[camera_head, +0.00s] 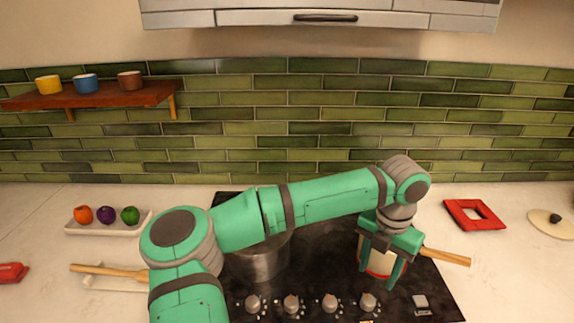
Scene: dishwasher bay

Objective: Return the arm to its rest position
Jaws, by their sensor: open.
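My green arm stretches from the lower left across the black cooktop (320,262). My gripper (380,283) points down at the right side of the cooktop, with its two fingers apart. It is directly in front of a cream pan with a red rim (372,265) and a wooden handle (447,257) that points right. The fingers overlap the pan in this view, and I cannot tell whether they touch it. My arm partly hides a steel pot (262,262) on the left of the cooktop.
A white tray (140,227) holds several round items at left. A wooden utensil (108,271) lies on a white rest. A red square trivet (462,222) and a cream lid (545,229) lie at right. A wooden shelf (105,97) with cups and a hood (320,15) are above.

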